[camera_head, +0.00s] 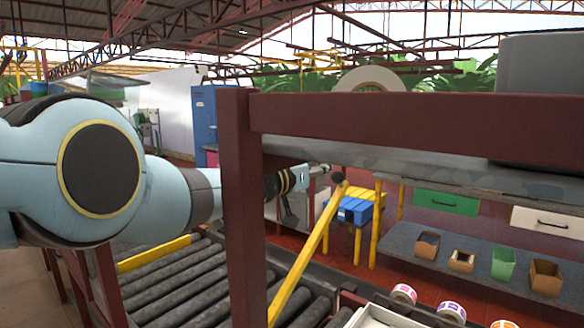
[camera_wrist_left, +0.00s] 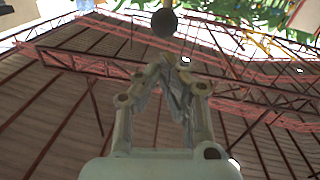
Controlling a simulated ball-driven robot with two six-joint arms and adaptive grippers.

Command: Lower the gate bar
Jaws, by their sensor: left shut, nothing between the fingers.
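The gate bar (camera_head: 306,255) is a yellow bar standing tilted up over the roller conveyor, its upper end leaning right. A dark round knob (camera_head: 338,178) sits at its top end. My left arm comes in from the left and passes behind the dark red post. My left gripper (camera_head: 322,171) is close to the knob in the head view; its fingers are small there. In the left wrist view the left gripper (camera_wrist_left: 172,62) is shut and empty, and a dark round knob (camera_wrist_left: 164,22) shows just beyond the fingertips. I cannot tell whether they touch. My right gripper is not in view.
A dark red post (camera_head: 242,210) and crossbeam (camera_head: 410,128) stand in front of my left arm. The roller conveyor (camera_head: 180,287) runs below. Tape rolls (camera_head: 451,312) lie at bottom right. A bench (camera_head: 400,240) with small bins stands behind.

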